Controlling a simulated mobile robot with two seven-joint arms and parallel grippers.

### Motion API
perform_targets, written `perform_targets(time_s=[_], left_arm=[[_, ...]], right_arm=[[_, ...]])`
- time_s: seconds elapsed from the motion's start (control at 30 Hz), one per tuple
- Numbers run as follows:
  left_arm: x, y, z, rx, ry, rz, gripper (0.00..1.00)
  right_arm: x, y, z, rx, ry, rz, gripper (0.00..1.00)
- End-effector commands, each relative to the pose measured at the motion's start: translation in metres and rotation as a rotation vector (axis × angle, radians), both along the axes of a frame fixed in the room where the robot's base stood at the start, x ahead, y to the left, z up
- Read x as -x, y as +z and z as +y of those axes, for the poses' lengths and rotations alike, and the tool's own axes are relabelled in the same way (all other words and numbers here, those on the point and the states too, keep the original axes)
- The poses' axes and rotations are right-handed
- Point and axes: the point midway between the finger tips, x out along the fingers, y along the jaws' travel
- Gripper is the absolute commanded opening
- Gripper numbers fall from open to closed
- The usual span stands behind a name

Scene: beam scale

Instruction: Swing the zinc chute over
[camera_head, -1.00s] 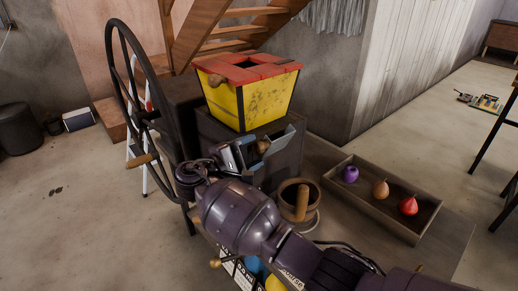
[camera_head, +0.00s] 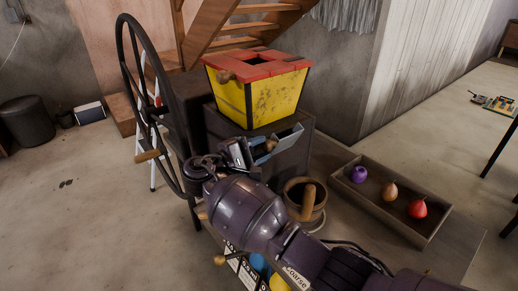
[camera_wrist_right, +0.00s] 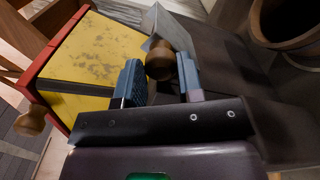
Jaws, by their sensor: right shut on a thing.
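The zinc chute (camera_head: 288,138) is a grey metal trough at the front of the dark mill body, below the yellow hopper (camera_head: 268,98) with a red rim. It also shows in the right wrist view (camera_wrist_right: 168,24). Its round wooden knob (camera_wrist_right: 158,58) sits between the blue fingers of my right gripper (camera_wrist_right: 161,74). That gripper (camera_head: 262,151) is shut on the knob, and in the head view my wrist hides part of the chute. My left gripper is not in view.
A large dark wheel (camera_head: 123,70) with a wooden handle stands left of the mill. A wooden pot (camera_head: 290,188) stands close to my right forearm. A tray (camera_head: 436,236) at the right holds a purple, a tan and a red piece. A staircase rises behind.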

Motion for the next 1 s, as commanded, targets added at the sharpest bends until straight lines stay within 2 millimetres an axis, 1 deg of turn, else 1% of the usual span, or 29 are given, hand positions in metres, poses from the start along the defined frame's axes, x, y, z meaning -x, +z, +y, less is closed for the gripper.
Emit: perform_targets(time_s=[0.17,0.3,0.4,0.7,1.0], left_arm=[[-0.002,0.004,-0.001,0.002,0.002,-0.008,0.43],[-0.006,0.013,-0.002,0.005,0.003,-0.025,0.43],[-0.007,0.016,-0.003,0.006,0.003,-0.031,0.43],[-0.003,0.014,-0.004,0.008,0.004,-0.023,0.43],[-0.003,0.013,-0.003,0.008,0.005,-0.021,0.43]], right_arm=[[0.002,0.000,-0.002,-0.017,-0.001,-0.024,0.00],[0.007,-0.001,-0.005,-0.073,0.000,-0.103,0.00],[0.011,-0.005,-0.008,-0.126,-0.001,-0.174,0.00],[0.020,-0.019,-0.016,-0.264,-0.001,-0.362,0.00],[0.022,-0.021,-0.017,-0.293,-0.001,-0.403,0.00]])
